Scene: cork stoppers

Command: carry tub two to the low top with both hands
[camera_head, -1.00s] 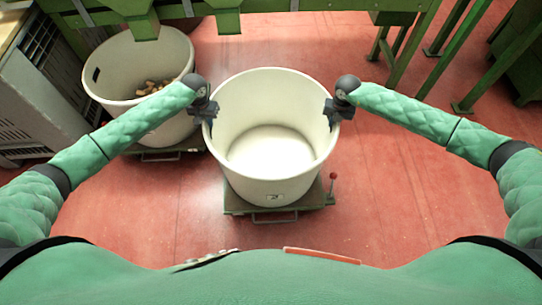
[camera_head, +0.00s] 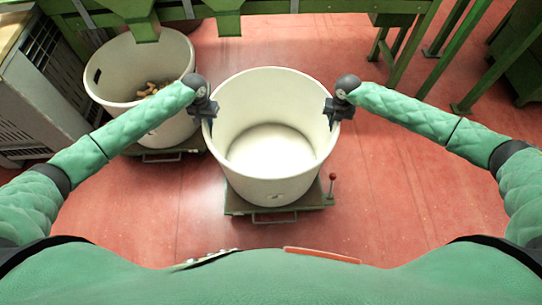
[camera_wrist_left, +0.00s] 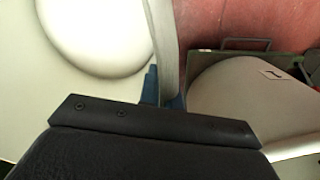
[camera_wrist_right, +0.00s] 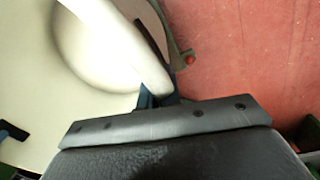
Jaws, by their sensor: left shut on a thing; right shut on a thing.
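A large white tub (camera_head: 272,180), empty inside, is in the middle of the head view above a green wheeled base (camera_head: 312,198). I cannot read a number on it or tell whether it touches the base. My left gripper (camera_head: 207,114) is shut on the left side of its rim. My right gripper (camera_head: 333,113) is shut on the right side of its rim. The tub's wall also shows between the jaws in the left wrist view (camera_wrist_left: 163,45) and the right wrist view (camera_wrist_right: 125,45). The tub looks level. I cannot tell which surface is the low top.
Another white tub (camera_head: 112,75) with corks (camera_head: 153,88) stands close on the left on its own green base (camera_head: 160,155). A grey crate (camera_head: 45,90) is beyond it. Green framework (camera_head: 300,28) crosses the back. A red-knobbed lever (camera_head: 332,178) stands beside the middle base. Red floor is free right.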

